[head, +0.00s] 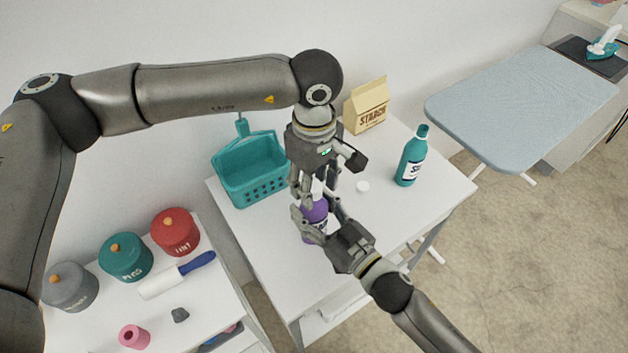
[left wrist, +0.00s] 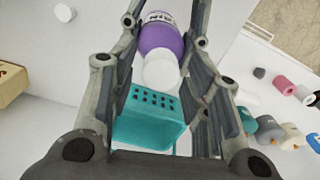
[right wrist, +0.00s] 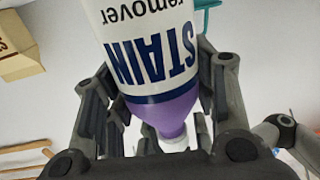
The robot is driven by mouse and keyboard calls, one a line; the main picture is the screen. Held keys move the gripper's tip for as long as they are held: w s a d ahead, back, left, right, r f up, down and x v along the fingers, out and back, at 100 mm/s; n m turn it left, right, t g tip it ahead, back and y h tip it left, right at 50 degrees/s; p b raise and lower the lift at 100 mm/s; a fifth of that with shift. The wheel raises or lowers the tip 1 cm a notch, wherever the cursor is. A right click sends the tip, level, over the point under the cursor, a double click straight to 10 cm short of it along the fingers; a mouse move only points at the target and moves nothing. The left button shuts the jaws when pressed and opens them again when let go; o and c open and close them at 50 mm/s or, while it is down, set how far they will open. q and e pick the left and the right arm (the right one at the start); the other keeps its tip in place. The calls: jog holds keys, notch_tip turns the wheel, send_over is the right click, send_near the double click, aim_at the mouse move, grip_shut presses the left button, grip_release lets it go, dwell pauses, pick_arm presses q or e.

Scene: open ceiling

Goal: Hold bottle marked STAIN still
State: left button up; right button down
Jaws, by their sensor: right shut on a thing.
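The STAIN bottle (head: 314,226) is purple with a white top and stands upright on the white table. My right gripper (head: 318,213) reaches in from the lower right and is shut on it. In the right wrist view the bottle (right wrist: 180,108), with its white label reading STAIN remover, lies between the right fingers. My left gripper (head: 316,188) points down over the bottle's top. In the left wrist view its fingers are apart, with the white top (left wrist: 161,70) between them. I see no clear grip there. The fingers partly hide the bottle in the head view.
A teal basket (head: 250,168) stands at the table's back left. A starch carton (head: 367,107), a small white cap (head: 363,186) and a teal bottle (head: 411,158) are on the table to the right. A lower table with canisters is at left, an ironing board (head: 520,105) at right.

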dwell(0.3)
pick_arm(q)
notch_tip(320, 180, up, 12)
dwell(0.5)
pick_arm(e)
jog(key=c, duration=0.5)
grip_release()
jog(key=v, duration=1.2)
